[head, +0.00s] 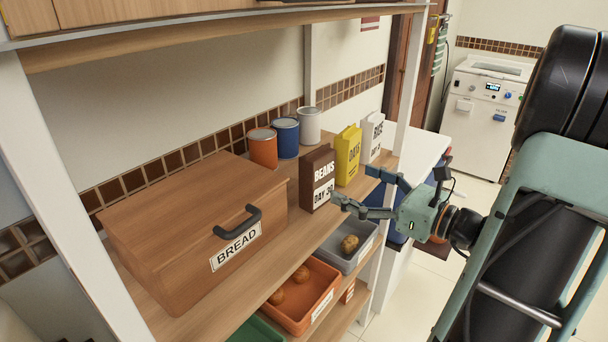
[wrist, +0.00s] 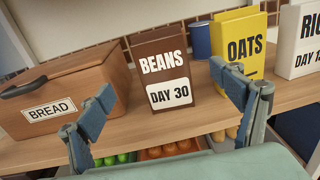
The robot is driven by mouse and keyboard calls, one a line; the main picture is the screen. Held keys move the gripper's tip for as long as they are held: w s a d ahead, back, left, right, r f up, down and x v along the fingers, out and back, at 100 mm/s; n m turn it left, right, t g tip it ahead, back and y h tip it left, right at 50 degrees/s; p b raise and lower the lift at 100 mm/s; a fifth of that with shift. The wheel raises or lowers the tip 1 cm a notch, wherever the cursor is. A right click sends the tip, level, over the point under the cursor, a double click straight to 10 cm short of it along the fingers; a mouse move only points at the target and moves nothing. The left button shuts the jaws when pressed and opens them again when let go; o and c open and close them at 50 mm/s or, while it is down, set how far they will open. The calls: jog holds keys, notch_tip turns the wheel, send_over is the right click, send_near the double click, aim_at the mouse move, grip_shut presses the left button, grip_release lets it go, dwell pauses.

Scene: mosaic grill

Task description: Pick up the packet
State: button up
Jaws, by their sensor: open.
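Three packets stand upright in a row on the wooden shelf. The brown BEANS packet (head: 318,176) has a white DAY 30 label; in the wrist view (wrist: 163,72) it is centred between the fingers. The yellow OATS packet (head: 347,156) stands right of it and is partly behind the right finger in the wrist view. The white RICE packet (head: 371,138) is furthest right and is cut off by the wrist view's edge. My gripper (head: 352,188) is open and empty, at the shelf's front side near the BEANS packet, its fingers pointing towards the packets.
A wooden BREAD box (head: 180,222) stands left of the packets. Orange, blue and white cans (head: 285,138) stand behind, by the wall. Below are an orange tray (head: 322,290) and a grey tray (head: 366,252) with food. A white shelf post (head: 407,90) rises at the right.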

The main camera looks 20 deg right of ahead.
aim_at(326, 166)
jog(key=x, duration=0.7)
jog(key=r+x, duration=0.1)
jog(key=x, duration=0.2)
jog(key=shift+w+a, duration=0.15)
jog(key=shift+w, duration=0.2)
jog(key=shift+c, duration=0.3)
jog(key=c, duration=1.5)
jog(key=shift+c, duration=0.9)
jog(key=shift+r, duration=0.1)
